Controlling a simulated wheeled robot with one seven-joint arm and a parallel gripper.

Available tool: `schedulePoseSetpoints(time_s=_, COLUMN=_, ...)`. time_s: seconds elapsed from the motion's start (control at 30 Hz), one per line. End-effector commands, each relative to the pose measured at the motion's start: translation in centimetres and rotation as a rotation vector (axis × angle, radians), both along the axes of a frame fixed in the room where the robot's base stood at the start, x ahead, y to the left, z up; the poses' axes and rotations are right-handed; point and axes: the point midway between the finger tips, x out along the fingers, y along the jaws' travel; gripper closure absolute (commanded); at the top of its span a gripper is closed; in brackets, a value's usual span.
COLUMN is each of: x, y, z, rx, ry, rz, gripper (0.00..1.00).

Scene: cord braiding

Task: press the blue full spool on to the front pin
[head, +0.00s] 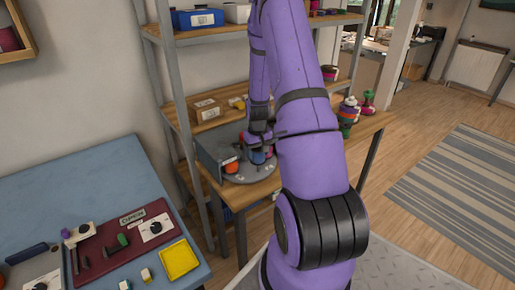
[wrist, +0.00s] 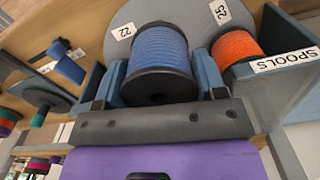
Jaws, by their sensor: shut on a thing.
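The blue full spool (wrist: 160,48), with black flanges, sits between the two fingers of my gripper (wrist: 162,70) in the wrist view. My gripper is shut on it. In the head view the spool (head: 257,157) shows as a small blue patch under my gripper (head: 259,142), over the grey round plate (head: 250,175). The front pin is hidden, and I cannot tell whether the spool is seated on it or just above it. The plate's edge shows behind the spool in the wrist view (wrist: 188,17).
An orange spool (wrist: 236,46) stands close on the right, beside a grey housing labelled SPOOLS (wrist: 286,59). Tags read 22 and 25. Colourful spools (head: 349,110) stand at the table's right. A shelf upright (head: 182,120) is close on the left.

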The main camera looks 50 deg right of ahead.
Motion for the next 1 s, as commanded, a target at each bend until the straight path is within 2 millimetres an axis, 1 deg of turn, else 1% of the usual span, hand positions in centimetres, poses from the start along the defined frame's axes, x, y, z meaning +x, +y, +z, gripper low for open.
schedulePoseSetpoints(time_s=0.2, x=0.0, y=0.0, z=-1.6, rx=0.002, ry=0.001, rz=0.0, gripper=0.6)
schedulePoseSetpoints(time_s=0.5, x=0.0, y=0.0, z=-3.4, rx=0.0, ry=0.001, rz=0.0, gripper=0.6)
schedulePoseSetpoints(time_s=0.73, x=0.0, y=0.0, z=-4.0, rx=0.0, ry=0.001, rz=0.0, gripper=0.6)
schedulePoseSetpoints(time_s=1.0, x=0.0, y=0.0, z=-4.1, rx=0.0, ry=0.0, rz=0.0, gripper=0.6)
